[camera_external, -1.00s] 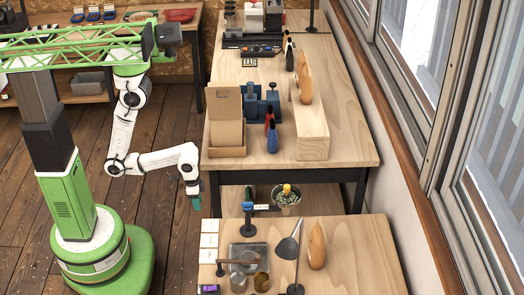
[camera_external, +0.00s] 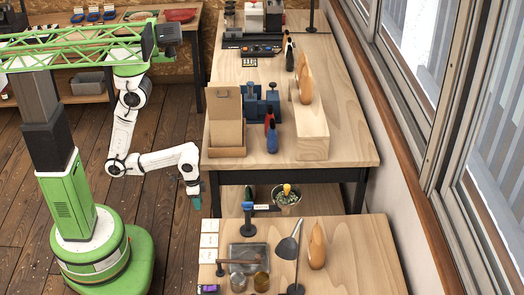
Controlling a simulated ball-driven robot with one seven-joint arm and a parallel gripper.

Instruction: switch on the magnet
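My gripper (camera_external: 196,203) has teal fingertips and hangs downward at the end of my white arm. It is just off the left edge of the near workbench (camera_external: 355,255), apart from everything on it. It is too small to tell whether it is open or shut. I cannot pick out the magnet or its switch for sure. A dark stand with a blue and white top (camera_external: 248,215) is at the near bench's back left. A grey square tray (camera_external: 238,252) lies in front of it, with a brown bar (camera_external: 238,262) across its front.
The near bench also bears a grey lamp (camera_external: 288,246), a wooden piece (camera_external: 317,246), small metal cups (camera_external: 261,282) and white cards (camera_external: 209,240). A longer workbench (camera_external: 345,150) behind carries a cardboard box (camera_external: 227,136) and tools. A potted plant (camera_external: 287,198) is between benches.

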